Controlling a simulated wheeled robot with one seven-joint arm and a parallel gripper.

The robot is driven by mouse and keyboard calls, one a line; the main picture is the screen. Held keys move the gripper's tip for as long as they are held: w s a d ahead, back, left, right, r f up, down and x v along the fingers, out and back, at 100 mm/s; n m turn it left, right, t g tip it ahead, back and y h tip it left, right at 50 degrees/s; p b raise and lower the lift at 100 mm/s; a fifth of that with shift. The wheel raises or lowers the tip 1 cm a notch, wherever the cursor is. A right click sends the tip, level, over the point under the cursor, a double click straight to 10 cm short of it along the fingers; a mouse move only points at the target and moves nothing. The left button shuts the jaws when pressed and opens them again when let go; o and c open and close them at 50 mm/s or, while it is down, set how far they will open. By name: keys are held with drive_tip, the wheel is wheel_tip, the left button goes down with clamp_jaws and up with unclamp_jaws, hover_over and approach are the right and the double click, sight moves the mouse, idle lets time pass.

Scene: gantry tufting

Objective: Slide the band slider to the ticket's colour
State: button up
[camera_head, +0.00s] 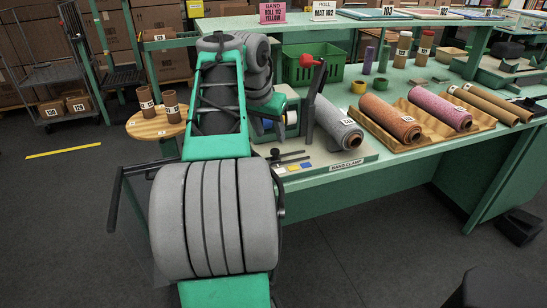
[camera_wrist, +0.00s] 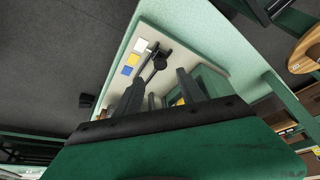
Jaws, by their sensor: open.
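The band slider (camera_head: 275,153) is a small black knob on a dark rail on the band clamp's (camera_head: 345,162) pale base. It stands at the rail's left end, nearest the white patch. White, yellow and blue patches lie in a row beside the rail. In the wrist view the slider (camera_wrist: 160,62) shows just beyond my fingertips, by the white patch (camera_wrist: 140,45). The yellow patch (camera_wrist: 133,59) and blue patch (camera_wrist: 126,70) follow. My gripper (camera_wrist: 157,83) is open, with nothing seen between its fingers. The pink ticket (camera_head: 272,13) stands on the back shelf; its colour word is too small to read surely.
Brown and purple rolls lie on a wooden rack (camera_head: 388,143) to the right. A round wooden stool (camera_head: 150,128) with cardboard tubes stands left.

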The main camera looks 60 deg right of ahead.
sight(275, 150)
drive_tip(key=b+x, duration=0.2)
drive_tip(key=x, duration=0.5)
drive_tip(key=shift+d+f, duration=0.15)
clamp_jaws()
idle(1.2)
